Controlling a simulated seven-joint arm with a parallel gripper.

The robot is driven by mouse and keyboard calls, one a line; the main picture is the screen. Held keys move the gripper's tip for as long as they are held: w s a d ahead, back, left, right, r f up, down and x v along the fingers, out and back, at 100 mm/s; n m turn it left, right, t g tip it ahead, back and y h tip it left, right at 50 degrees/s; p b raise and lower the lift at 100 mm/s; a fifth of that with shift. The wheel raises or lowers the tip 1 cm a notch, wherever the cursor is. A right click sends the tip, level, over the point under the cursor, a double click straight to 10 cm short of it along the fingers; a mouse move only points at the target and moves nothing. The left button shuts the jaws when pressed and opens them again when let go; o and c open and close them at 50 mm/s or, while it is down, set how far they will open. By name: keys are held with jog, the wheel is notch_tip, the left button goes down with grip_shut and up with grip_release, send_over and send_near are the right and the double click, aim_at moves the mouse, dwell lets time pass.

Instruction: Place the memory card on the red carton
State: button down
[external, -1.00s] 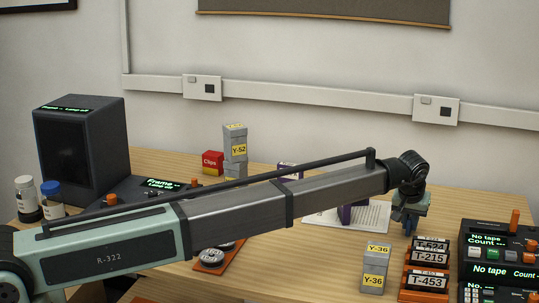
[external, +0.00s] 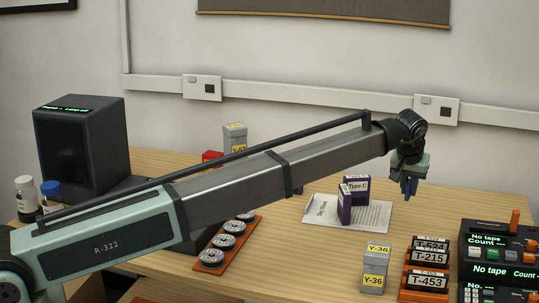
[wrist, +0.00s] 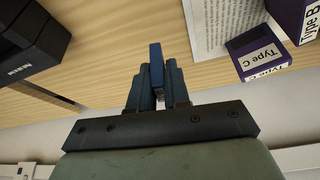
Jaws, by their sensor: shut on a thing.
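My gripper (external: 407,187) is up at the right, beyond the purple boxes and apart from the table. In the wrist view its dark fingers (wrist: 157,82) are shut on a slim blue piece, the memory card (wrist: 156,62), which sticks out past the fingertips. The red carton (external: 212,156) stands at the back left of the table beside a stack of grey boxes. Only its top part shows; my arm hides the rest. The carton is not seen in the wrist view.
Purple boxes (external: 356,184) stand on a printed sheet (external: 375,214). A grey Y-36 stack (external: 375,268), a tape rack (external: 428,280) and a tape counter (external: 492,241) are at the front right. A tray of reels (external: 230,243) lies near my arm. A dark monitor (external: 82,145) stands left.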

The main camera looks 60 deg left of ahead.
jog(key=s+a+r, duration=0.1)
jog(key=s+a, duration=0.1)
jog(key=a, duration=0.7)
jog(key=s+a+r, duration=0.1)
jog(key=s+a, duration=0.1)
jog(key=a, duration=0.6)
notch_tip(320, 180, up, 5)
jog(key=n, duration=0.2)
send_over(213, 152)
jog(key=s, duration=0.1)
jog(key=shift+y, duration=0.3)
jog(key=shift+s+d+f, duration=0.1)
jog(key=shift+d+f, duration=0.05)
jog(key=shift+f, duration=1.5)
jog(key=shift+w+d+f, duration=0.1)
jog(key=shift+d+f, duration=0.05)
jog(key=shift+f, duration=1.5)
jog(key=shift+s+d+f, duration=0.1)
jog(key=shift+d+f, duration=0.05)
jog(key=shift+f, duration=1.5)
jog(key=shift+f, duration=0.2)
jog(key=c, duration=1.1)
grip_release()
jog(key=shift+r, duration=0.1)
jog(key=v, duration=1.2)
jog(key=shift+w+r, duration=0.15)
jog(key=shift+w, duration=0.1)
